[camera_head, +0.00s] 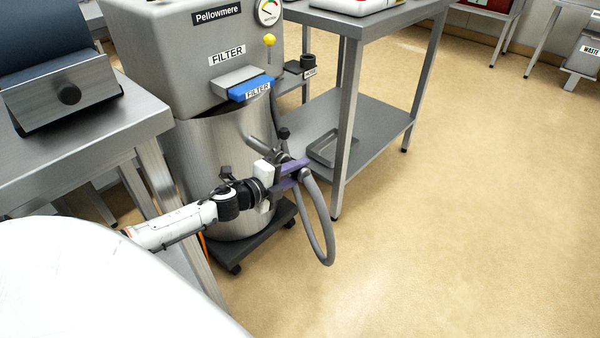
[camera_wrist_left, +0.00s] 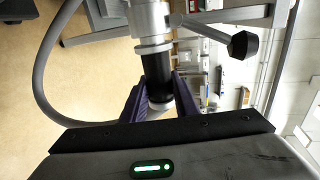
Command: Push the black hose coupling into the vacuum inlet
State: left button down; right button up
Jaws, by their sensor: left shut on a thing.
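My left gripper (camera_head: 292,172), with purple fingers, is in front of the steel drum of the Pellowmere vacuum (camera_head: 205,160). In the left wrist view it is shut on the black hose coupling (camera_wrist_left: 157,75), which stands between the fingers. The coupling's far end meets the pale collar of the metal vacuum inlet (camera_wrist_left: 151,22); I cannot tell how deep it sits. A lever with a black knob (camera_wrist_left: 242,45) sticks out beside the inlet. The grey hose (camera_head: 325,240) hangs in a loop from the gripper. In the head view the coupling is mostly hidden. My right gripper is not in view.
A steel table (camera_head: 345,22) with a lower shelf and a tray (camera_head: 322,150) stands right of the vacuum. Another steel table (camera_head: 150,110) is at the left, close to my arm. A blue filter handle (camera_head: 250,88) projects above the gripper. The floor at right is clear.

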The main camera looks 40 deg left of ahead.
pick_arm(q)
jog(key=shift+a+r, duration=0.1)
jog(key=shift+a, duration=0.45)
jog(key=c, duration=1.3)
grip_release()
jog(key=shift+d, duration=0.1)
jog(key=shift+s, duration=0.3)
jog(key=d+p+v, duration=0.1)
jog(key=p+v, duration=0.1)
jog(key=v, duration=0.7)
jog(key=shift+s+a+r, duration=0.15)
jog(key=shift+s+a, duration=0.15)
jog(key=shift+a, duration=0.25)
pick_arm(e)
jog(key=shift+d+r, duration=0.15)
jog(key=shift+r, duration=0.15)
